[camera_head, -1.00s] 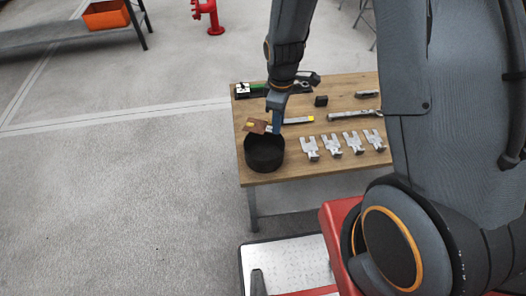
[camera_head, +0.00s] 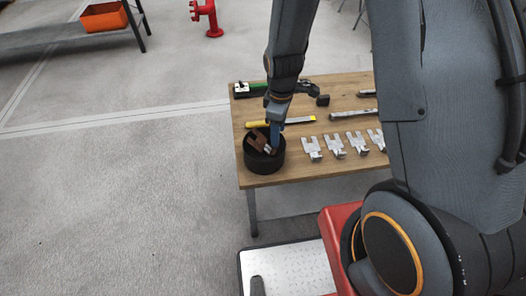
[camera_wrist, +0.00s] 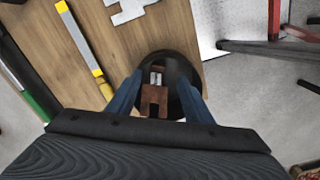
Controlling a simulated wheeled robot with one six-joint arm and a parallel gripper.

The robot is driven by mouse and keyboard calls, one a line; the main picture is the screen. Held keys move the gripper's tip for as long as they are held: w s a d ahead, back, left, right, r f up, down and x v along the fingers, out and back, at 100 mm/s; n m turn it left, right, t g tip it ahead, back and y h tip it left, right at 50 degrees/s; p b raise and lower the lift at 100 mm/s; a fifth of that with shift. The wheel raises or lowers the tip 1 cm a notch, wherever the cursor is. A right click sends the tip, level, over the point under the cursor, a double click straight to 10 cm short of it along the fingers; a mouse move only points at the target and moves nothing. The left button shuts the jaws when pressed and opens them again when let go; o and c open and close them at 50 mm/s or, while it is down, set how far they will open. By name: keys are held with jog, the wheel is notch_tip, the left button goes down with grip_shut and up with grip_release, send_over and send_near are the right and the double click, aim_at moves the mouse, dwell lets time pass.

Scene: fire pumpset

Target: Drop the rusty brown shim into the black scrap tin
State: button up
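The rusty brown shim (camera_head: 258,141) is at the mouth of the black scrap tin (camera_head: 264,164), tilted, with its paler end lower. In the wrist view the shim (camera_wrist: 154,101) shows against the dark inside of the tin (camera_wrist: 184,73). My gripper (camera_head: 274,146) points down into the tin's mouth. In the wrist view its blue fingers (camera_wrist: 159,86) stand apart on either side of the shim, with gaps visible, so it looks open. The tin's floor and the shim's lowest part are hard to see.
The tin stands at the near left corner of the wooden table (camera_head: 300,170). Several grey forked shims (camera_head: 335,146) lie to its right. A yellow-ended bar (camera_head: 297,121) lies just behind, and a green-and-black tool (camera_head: 252,89) lies at the back left.

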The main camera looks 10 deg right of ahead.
notch_tip(320, 180, up, 8)
jog(key=b, duration=0.1)
dwell(0.7)
jog(key=shift+f, duration=0.1)
jog(key=s+d+r+m+t, duration=0.1)
jog(key=s+d+r+m, duration=0.5)
jog(key=s+r+m, duration=0.2)
jog(key=s+m, duration=0.2)
jog(key=m, duration=0.2)
jog(key=shift+s+r+m, duration=0.15)
jog(key=shift+r+m, duration=0.15)
jog(key=shift+r, duration=0.1)
jog(key=shift+d, duration=0.1)
dwell(1.4)
